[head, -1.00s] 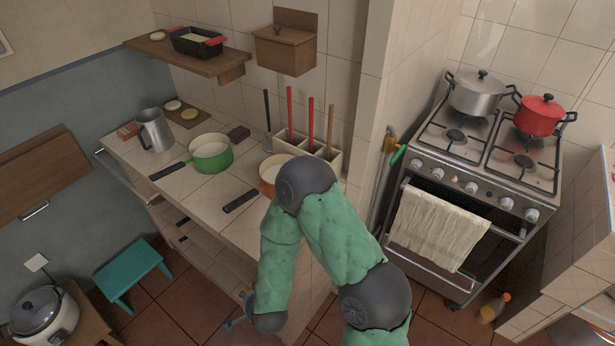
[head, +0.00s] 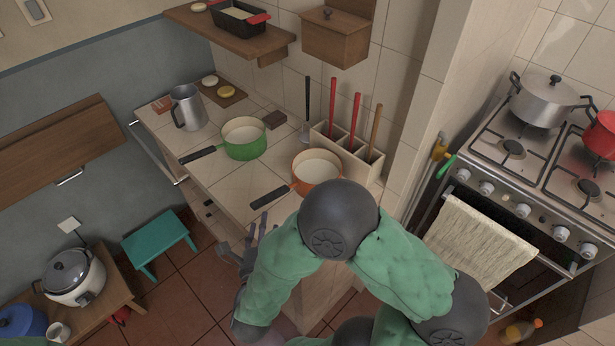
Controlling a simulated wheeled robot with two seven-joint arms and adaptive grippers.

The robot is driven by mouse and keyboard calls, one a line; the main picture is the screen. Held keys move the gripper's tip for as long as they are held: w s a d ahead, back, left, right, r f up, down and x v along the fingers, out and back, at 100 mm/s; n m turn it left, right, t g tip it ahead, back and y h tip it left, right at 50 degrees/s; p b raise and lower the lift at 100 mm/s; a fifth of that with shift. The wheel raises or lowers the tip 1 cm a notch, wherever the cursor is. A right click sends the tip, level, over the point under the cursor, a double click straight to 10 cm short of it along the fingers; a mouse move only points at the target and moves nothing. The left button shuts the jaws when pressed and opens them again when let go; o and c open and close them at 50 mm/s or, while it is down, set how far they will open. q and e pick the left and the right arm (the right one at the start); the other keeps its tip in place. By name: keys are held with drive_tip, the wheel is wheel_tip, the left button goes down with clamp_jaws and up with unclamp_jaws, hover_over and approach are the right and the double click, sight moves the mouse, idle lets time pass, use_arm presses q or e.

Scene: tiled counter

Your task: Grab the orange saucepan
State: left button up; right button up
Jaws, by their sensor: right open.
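The orange saucepan (head: 316,168) stands upright on the tiled counter (head: 221,185), near its right end. Its dark handle points to the lower left, over the counter's front edge. My right arm's dark elbow covers part of the counter just below the pan. My right gripper (head: 250,243) is open, in front of the counter and below and left of the handle, apart from the pan. The forearm partly hides it. My left gripper is not in view.
A green saucepan (head: 244,138) stands left of the orange one, its handle also pointing left. A metal jug (head: 187,108) stands farther left. A utensil holder (head: 345,156) is right behind the orange pan. A stove (head: 515,175) stands at right.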

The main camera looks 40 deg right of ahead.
sight(271, 202)
drive_tip(key=shift+w+d+f, duration=0.1)
drive_tip(key=shift+w+d, duration=0.25)
drive_tip(key=shift+d, duration=0.05)
drive_tip(key=shift+b+x, duration=0.5)
drive_tip(key=shift+x, duration=1.3)
drive_tip(key=x, duration=0.1)
drive_tip(key=b+x, duration=0.1)
drive_tip(key=x, duration=0.2)
drive_tip(key=shift+s+d+f+b, duration=0.15)
drive_tip(key=shift+d+f+b, duration=0.1)
drive_tip(key=shift+d+b, duration=0.1)
drive_tip(key=shift+w+d, duration=0.3)
drive_tip(key=shift+w, duration=0.05)
clamp_jaws()
drive_tip(key=shift+r, duration=0.2)
